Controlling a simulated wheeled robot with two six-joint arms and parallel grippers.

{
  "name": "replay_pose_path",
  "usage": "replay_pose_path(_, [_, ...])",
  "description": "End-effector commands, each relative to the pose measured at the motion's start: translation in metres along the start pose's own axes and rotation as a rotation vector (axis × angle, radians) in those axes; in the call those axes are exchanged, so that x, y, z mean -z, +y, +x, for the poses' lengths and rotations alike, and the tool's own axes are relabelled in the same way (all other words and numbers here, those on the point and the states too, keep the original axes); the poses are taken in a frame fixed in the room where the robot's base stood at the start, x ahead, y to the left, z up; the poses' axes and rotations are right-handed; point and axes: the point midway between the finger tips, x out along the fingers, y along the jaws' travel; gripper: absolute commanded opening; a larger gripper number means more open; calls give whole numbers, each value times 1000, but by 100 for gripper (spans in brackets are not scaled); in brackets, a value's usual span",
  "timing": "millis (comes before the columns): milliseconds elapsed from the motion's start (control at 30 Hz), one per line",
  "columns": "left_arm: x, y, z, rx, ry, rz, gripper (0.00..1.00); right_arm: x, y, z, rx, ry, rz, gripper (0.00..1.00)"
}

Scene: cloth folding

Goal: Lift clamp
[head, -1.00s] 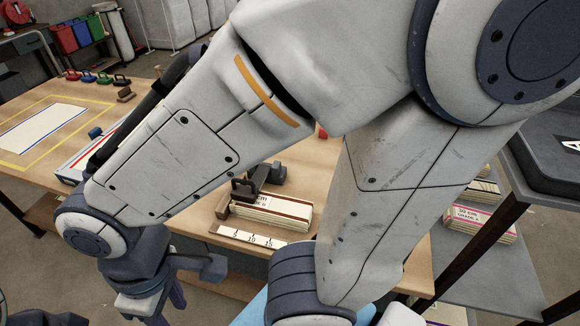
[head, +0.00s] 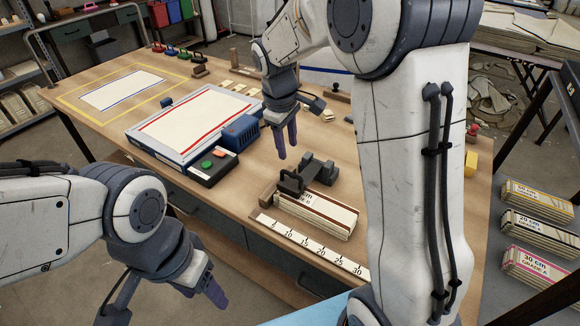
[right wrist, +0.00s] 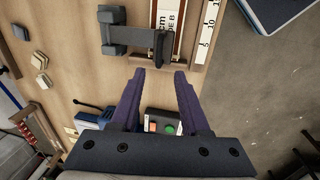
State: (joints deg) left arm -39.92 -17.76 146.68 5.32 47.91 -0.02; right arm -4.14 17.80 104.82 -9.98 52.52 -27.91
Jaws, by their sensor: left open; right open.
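The dark grey clamp (head: 318,170) is on the wooden table, with its dark handle (head: 291,182) at the near left end of a stack of strips (head: 318,213). In the right wrist view the clamp (right wrist: 113,35) lies just beyond the fingertips, its bar reaching right to the stack's end. My right gripper (head: 287,150) is open and empty, fingers pointing down, left of and behind the clamp and apart from it. Its purple fingers also show in the right wrist view (right wrist: 160,73). My left gripper (head: 165,303) is open and empty at the lower left, off the table's front edge.
A ruler strip (head: 312,247) lies along the table's front edge. Left of the clamp are a control box (head: 207,166) with red and green buttons and a framed press (head: 195,122). Labelled bundles (head: 537,233) lie on a shelf at right. My right arm covers part of the table.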

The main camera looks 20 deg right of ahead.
Motion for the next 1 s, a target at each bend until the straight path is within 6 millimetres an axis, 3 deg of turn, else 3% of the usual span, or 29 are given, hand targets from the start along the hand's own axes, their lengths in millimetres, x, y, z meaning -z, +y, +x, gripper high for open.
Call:
replay_pose_path(533, [0,0,-3,0,0,0,60,-2,1,88,1,-4,1,46])
replay_pose_path(700, [0,0,-3,0,0,0,60,-1,1,100,0,-1,3,46])
replay_pose_path(967, [0,0,-3,0,0,0,60,-1,1,102,-1,1,3,46])
replay_pose_path(1000, [0,0,-3,0,0,0,60,-1,1,101,0,1,3,42])
